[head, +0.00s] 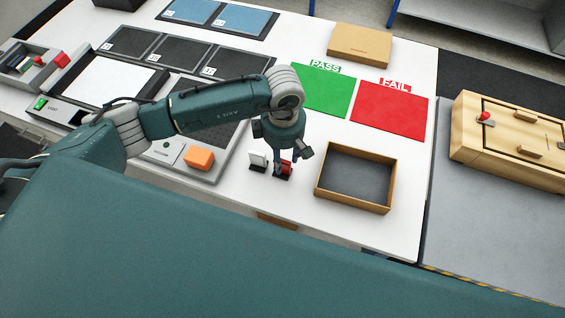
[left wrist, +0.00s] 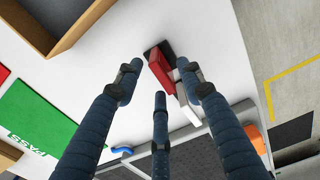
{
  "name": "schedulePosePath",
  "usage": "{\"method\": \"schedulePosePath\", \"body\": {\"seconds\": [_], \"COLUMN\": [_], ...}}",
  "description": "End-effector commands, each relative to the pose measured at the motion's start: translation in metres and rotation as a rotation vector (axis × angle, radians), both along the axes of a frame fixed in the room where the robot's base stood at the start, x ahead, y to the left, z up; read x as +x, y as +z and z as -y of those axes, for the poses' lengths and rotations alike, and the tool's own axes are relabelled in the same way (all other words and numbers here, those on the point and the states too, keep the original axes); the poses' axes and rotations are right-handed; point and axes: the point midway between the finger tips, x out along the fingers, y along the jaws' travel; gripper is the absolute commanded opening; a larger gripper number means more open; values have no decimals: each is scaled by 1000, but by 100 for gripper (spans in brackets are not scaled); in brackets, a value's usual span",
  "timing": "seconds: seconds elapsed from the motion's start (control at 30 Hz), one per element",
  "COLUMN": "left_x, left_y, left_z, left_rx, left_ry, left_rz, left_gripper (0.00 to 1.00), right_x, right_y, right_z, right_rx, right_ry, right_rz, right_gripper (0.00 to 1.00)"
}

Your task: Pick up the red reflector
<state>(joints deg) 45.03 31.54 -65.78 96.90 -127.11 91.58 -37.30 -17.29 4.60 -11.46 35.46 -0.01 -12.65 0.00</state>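The red reflector (head: 287,168) stands on the white table below my left gripper (head: 290,158), partly hidden by its fingers. In the left wrist view the red reflector (left wrist: 160,68) shows on a dark base between and beyond the spread fingertips of my left gripper (left wrist: 158,80). The fingers are open with nothing held; whether one touches the reflector I cannot tell. A white reflector (head: 257,159) stands just left of the red one; in the wrist view the white one (left wrist: 188,92) is partly behind a finger. My right gripper is out of view.
An open cardboard tray (head: 391,204) lies right of the gripper. Behind are a green PASS mat (head: 322,90) and a red FAIL mat (head: 389,112). An orange block (head: 199,157) sits on a grey panel to the left. A wooden box (head: 510,138) stands far right.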

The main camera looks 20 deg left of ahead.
Motion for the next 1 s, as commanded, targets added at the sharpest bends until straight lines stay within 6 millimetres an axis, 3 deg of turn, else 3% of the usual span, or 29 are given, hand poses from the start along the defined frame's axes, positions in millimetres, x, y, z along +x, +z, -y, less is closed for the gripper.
{"method": "schedulePosePath", "body": {"seconds": [0.2,0.4,0.6,1.0], "left_x": [0,1,1,1], "left_y": [-18,-19,-18,-18], "left_z": [0,0,0,0], "left_rx": [0,-1,-1,-1], "left_ry": [1,0,0,0], "left_rz": [1,2,2,2], "left_gripper": [39,39,0,0], "right_x": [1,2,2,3], "right_y": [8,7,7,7], "right_z": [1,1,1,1], "right_rx": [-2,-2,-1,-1], "right_ry": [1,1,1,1], "right_rz": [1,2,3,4], "right_gripper": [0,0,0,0]}}
